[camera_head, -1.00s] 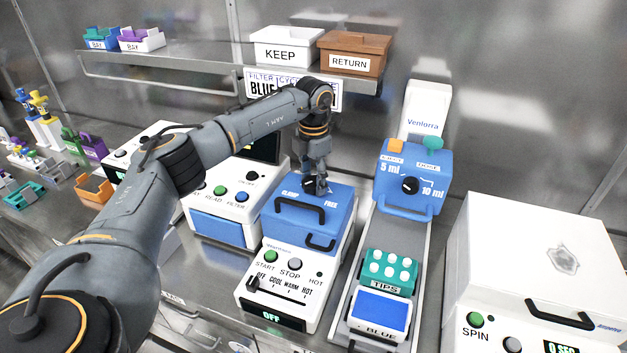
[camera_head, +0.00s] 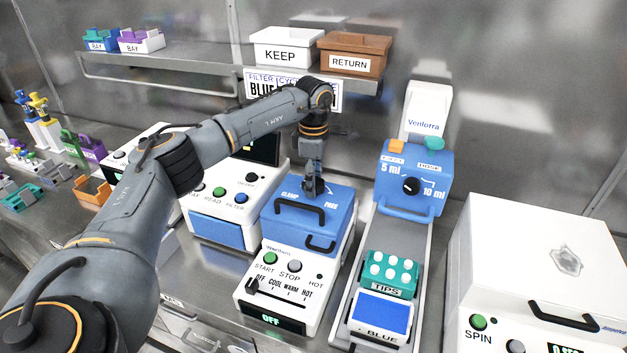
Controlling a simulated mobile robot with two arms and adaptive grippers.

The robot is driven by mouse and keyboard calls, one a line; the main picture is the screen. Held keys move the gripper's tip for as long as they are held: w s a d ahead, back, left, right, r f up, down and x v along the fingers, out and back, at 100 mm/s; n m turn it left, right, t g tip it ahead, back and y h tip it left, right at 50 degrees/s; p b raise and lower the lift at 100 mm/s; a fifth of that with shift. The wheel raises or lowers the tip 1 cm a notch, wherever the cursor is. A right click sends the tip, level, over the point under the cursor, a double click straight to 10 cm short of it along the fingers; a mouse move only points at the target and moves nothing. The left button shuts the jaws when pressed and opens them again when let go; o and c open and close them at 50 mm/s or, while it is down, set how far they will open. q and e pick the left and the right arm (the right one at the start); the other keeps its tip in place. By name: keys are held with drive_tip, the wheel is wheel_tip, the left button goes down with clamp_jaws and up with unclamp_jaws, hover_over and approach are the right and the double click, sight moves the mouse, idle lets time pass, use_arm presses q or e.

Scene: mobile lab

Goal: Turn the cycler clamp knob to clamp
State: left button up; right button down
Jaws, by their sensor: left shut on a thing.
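The cycler (camera_head: 277,303) is a white box with a blue lid (camera_head: 337,216), START and STOP buttons and a display reading OFF. The lid is down. The clamp knob (camera_head: 312,187), dark and small, is on top of the lid between the CLAMP and FREE labels. My left gripper (camera_head: 313,184) points down from above and is shut on the knob. The gripper hides most of the knob, so I cannot tell exactly which way it points. My right gripper is not in view.
Left of the cycler stands a white reader (camera_head: 217,190). Right of it is a rail with a teal tips box (camera_head: 390,272), a blue plate (camera_head: 382,312) and a blue pipette unit (camera_head: 412,178). A shelf with KEEP (camera_head: 280,48) and RETURN (camera_head: 354,52) bins is behind.

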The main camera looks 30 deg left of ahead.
use_arm(q)
drive_tip(key=shift+m, duration=0.4)
drive_tip(key=o, duration=1.1)
drive_tip(key=shift+o, duration=0.2)
drive_tip(key=shift+r, duration=0.1)
wheel_tip(320, 180, up, 12)
